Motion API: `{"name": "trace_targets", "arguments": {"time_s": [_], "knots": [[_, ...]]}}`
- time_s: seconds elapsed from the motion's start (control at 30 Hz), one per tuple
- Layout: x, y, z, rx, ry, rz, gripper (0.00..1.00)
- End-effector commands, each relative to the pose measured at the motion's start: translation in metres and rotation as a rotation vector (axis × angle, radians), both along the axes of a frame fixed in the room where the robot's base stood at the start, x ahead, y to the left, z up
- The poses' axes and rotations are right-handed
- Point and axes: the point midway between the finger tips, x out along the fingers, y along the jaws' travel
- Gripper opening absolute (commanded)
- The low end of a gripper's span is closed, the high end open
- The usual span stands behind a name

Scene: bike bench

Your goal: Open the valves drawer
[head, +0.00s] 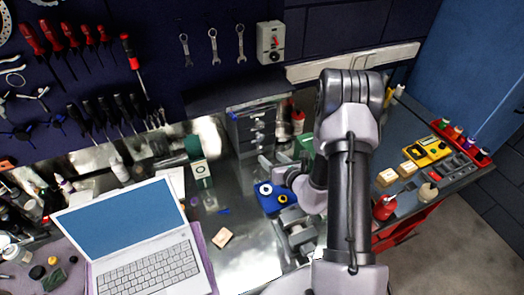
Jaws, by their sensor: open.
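A small dark grey drawer cabinet (243,133) stands at the back of the bench, against the wall. Its front has several stacked drawers with small pale labels or handles. The labels are too small to read, so I cannot tell which one is the valves drawer. No drawer visibly sticks out. My gripper (267,163) is just in front of and below the cabinet, pointing toward it, small in the picture and partly merged with the grey bench. It is open and looks empty.
A blue tray with round parts (269,198) and a grey vise (298,230) lie close below my gripper. A green and white box (199,160) stands left of the cabinet. An open laptop (140,245) fills the front left.

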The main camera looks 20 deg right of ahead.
Motion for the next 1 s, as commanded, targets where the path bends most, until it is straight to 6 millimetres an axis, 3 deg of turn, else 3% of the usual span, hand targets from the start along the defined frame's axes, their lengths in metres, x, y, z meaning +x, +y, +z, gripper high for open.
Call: {"name": "trace_targets", "arguments": {"time_s": [0.1, 0.3, 0.7, 0.97, 1.0], "knots": [[0.027, 0.003, -0.011, -0.001, -0.001, 0.003, 0.52], [0.058, 0.006, -0.024, 0.0, 0.0, 0.001, 0.52], [0.068, 0.007, -0.027, 0.0, 0.0, 0.001, 0.52], [0.068, 0.007, -0.027, 0.0, 0.0, 0.001, 0.01], [0.068, 0.007, -0.027, 0.0, 0.001, 0.001, 0.0]]}}
